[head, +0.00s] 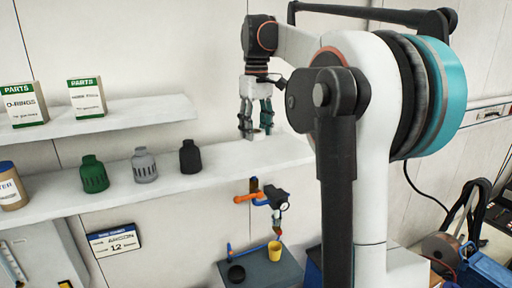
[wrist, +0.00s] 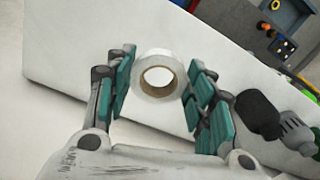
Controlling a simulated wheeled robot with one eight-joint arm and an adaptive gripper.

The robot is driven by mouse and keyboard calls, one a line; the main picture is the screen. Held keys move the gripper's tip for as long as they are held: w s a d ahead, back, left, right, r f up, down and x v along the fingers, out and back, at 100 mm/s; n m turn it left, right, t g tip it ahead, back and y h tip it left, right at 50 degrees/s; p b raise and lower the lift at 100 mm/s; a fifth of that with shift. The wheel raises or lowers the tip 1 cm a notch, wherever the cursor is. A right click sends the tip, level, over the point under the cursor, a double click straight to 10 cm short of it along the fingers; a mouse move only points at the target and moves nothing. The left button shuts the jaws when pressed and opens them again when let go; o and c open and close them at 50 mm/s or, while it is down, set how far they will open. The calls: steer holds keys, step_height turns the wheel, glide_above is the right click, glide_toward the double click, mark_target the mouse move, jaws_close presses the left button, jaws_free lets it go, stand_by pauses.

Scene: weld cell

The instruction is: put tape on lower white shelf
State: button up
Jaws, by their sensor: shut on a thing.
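The tape, a white roll with a brown core, sits between my fingers in the wrist view (wrist: 142,85). In the head view it is a small pale shape (head: 257,136), partly hidden by the fingers. My gripper (head: 254,122) is shut on it and points down at the right part of the lower white shelf (head: 222,165). The shelf's surface also shows in the wrist view (wrist: 75,55). The tape is at or just above the shelf; I cannot tell if it touches.
A black bottle (head: 190,157), a grey bottle (head: 144,166) and a green bottle (head: 94,174) stand left of my gripper on the same shelf. The upper shelf (head: 150,110) holds two parts boxes. The stretch between the black bottle and my gripper is clear.

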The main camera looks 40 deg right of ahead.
mark_target(256, 157)
steer(key=shift+f, duration=3.1)
steer(key=shift+f, duration=0.1)
steer(key=o, duration=0.9)
step_height(256, 157, up, 12)
steer(key=shift+r, duration=0.15)
